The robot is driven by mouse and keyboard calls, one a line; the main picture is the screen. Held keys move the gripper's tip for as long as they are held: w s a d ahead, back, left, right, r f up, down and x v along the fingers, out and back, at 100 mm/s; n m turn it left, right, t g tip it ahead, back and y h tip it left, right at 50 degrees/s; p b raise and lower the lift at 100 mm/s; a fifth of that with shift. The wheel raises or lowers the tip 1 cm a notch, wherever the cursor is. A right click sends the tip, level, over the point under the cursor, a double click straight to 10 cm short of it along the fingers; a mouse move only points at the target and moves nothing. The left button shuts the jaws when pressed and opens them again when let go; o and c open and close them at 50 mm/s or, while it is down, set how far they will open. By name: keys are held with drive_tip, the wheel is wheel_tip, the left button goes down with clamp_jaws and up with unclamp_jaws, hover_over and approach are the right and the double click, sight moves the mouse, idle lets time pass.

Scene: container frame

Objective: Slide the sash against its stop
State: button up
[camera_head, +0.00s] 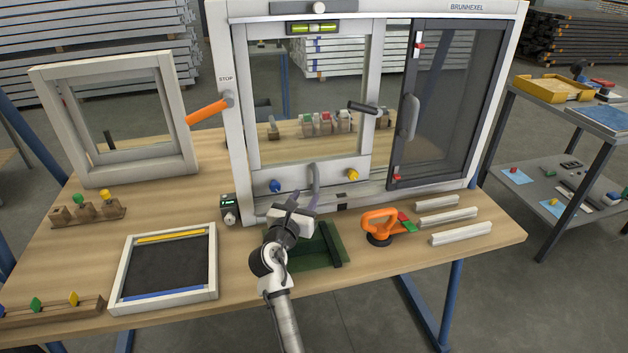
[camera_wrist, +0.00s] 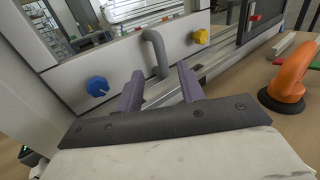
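The large white frame (camera_head: 232,150) stands on the bench. In it is a light sash (camera_head: 372,60) with clear glass, a blue knob (camera_head: 275,186), a yellow knob (camera_head: 353,175) and a grey bent handle (camera_head: 315,178) on its lower rail. A dark sash (camera_head: 398,100) stands at the right side. The word STOP marks the left post; I cannot tell if the light sash touches a stop there. My gripper (camera_head: 300,200) is low before the lower rail. In the wrist view its purple fingers (camera_wrist: 160,88) are apart, with the bent handle (camera_wrist: 157,50) ahead between them.
An orange lever (camera_head: 208,110) sticks out from the left post. An orange suction lifter (camera_head: 380,225) and white profiles (camera_head: 460,233) lie right of my gripper. A green mat (camera_head: 325,245) lies under it, and a framed tray (camera_head: 212,275) is at left.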

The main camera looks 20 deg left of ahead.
sight(315, 181)
drive_tip(key=w+p, duration=0.1)
drive_tip(key=w, duration=0.7)
clamp_jaws()
